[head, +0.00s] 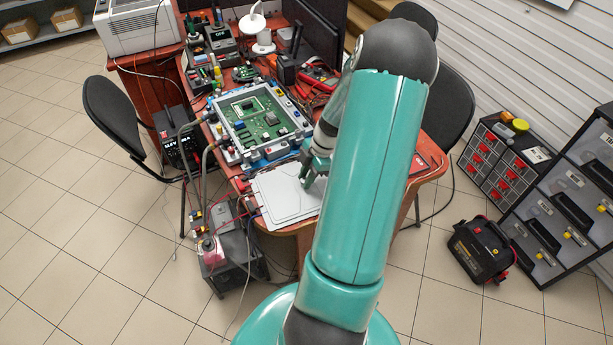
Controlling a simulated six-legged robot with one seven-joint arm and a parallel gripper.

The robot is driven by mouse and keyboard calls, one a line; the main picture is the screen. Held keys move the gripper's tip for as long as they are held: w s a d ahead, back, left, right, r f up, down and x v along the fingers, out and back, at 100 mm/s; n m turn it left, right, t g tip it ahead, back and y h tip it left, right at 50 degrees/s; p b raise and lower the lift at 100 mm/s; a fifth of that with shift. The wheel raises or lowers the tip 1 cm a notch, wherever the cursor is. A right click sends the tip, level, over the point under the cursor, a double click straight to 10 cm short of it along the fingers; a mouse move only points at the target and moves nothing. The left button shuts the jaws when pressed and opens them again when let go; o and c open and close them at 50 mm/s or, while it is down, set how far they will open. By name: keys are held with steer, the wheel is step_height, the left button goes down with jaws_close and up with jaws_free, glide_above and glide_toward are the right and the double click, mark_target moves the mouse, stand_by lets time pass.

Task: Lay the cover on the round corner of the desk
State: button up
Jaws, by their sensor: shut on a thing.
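The cover (280,203) is a flat, pale grey panel at the near end of the reddish-brown desk (432,172). It looks about level and reaches out to the desk's near left edge. I cannot tell whether it rests on the desktop or is held just above it. My own teal arm hides the desktop right of the gripper and part of the rounded near end.
A framed fixture with a green circuit board (262,118) stands just behind the cover. Hoses (207,160) run from its left side to a dark unit (232,262) on the floor. A black chair (113,115) stands left. Drawer cabinets (505,160) stand right.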

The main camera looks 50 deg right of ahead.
steer(key=shift+f, duration=0.1)
steer(key=o, duration=1)
steer(key=shift+c, duration=0.2)
steer(key=v, duration=1.2)
steer(key=w+a+r+m+h, duration=0.2)
steer(key=w+a+r, duration=0.3)
steer(key=a, duration=0.4)
steer(key=w+a+r+m+h, duration=0.1)
steer(key=w+a+r+m, duration=0.1)
steer(key=a+r, duration=0.7)
steer(key=s+a+r+m+t, duration=0.1)
steer(key=s+a+r+m, duration=0.1)
steer(key=a, duration=0.5)
steer(key=s+a+r+m+t, duration=0.1)
steer(key=s+a+r+m, duration=0.1)
steer(key=a, duration=0.5)
steer(key=s+a+r+m+t, duration=0.1)
steer(key=s+a+r+m, duration=0.1)
steer(key=a, duration=0.5)
steer(key=shift+s+a+m+h, duration=0.4)
steer(key=shift+s+m, duration=0.4)
steer(key=shift+m, duration=0.1)
